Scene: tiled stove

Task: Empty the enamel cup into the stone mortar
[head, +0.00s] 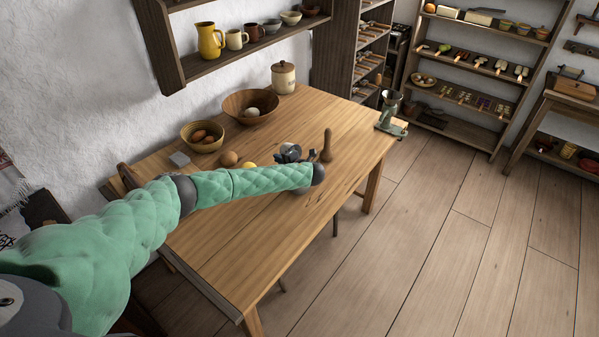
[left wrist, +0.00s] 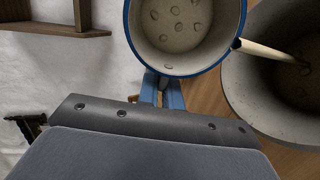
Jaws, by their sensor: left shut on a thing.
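The enamel cup (left wrist: 186,28) is pale inside with a blue rim and shows in the left wrist view. Several small round pale pieces lie inside it. My left gripper (left wrist: 163,92) is shut on the cup's near side, its blue fingers just below the rim. In the head view my left arm hides most of this spot. A wooden pestle-like piece (head: 327,147) shows just beyond my wrist. My right gripper is out of view.
The table's near part is clear.

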